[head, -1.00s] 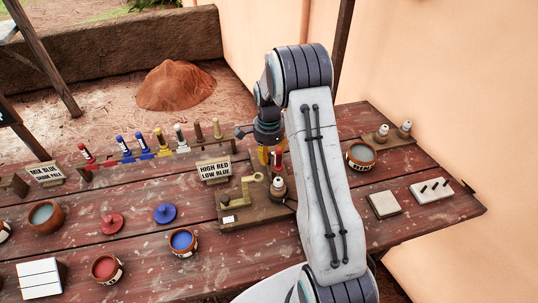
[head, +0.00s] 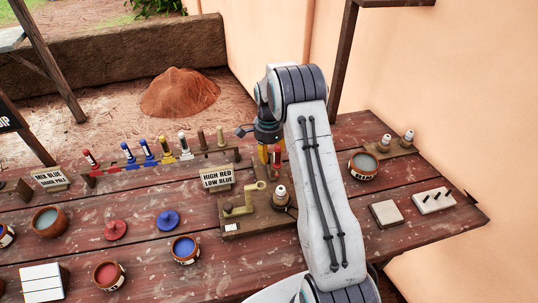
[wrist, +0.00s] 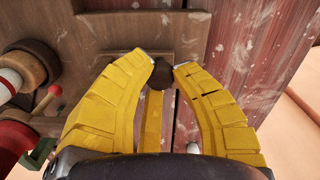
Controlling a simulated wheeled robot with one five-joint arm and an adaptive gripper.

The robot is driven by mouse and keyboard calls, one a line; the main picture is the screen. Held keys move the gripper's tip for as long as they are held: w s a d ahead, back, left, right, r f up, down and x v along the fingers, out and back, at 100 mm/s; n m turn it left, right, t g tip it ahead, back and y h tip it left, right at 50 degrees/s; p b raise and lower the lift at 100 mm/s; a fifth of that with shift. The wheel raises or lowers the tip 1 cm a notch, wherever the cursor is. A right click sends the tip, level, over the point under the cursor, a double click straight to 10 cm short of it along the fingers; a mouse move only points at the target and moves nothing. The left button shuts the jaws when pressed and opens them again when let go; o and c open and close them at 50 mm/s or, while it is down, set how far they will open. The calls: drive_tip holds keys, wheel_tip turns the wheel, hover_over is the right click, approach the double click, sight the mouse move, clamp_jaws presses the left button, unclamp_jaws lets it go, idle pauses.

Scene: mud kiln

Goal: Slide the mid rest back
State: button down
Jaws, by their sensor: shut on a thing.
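My gripper (wrist: 166,66) has its yellow fingers closed around a small dark brown round knob (wrist: 158,76) in the wrist view. A flat wooden piece (wrist: 125,58) lies just beyond the knob, above the red-brown bench planks. I cannot tell whether knob and wooden piece are joined, or which part is the mid rest. In the head view my gripper (head: 270,158) points down behind the wooden fixture (head: 262,222), which carries a brass post with a ringed arm (head: 242,200) and a white-topped peg (head: 281,195). My arm and fingers hide the knob there.
A sign (head: 217,179) reading HIGH RED LOW BLUE stands left of the fixture. A rack of coloured sticks (head: 165,152) is behind it.

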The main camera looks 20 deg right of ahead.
drive_tip(key=shift+w, duration=0.2)
drive_tip(key=c, duration=1.2)
unclamp_jaws()
drive_tip(key=shift+w+d+f, duration=0.1)
drive_tip(key=shift+c, duration=0.2)
drive_tip(key=shift+o, duration=1.3)
wheel_tip(320, 180, up, 12)
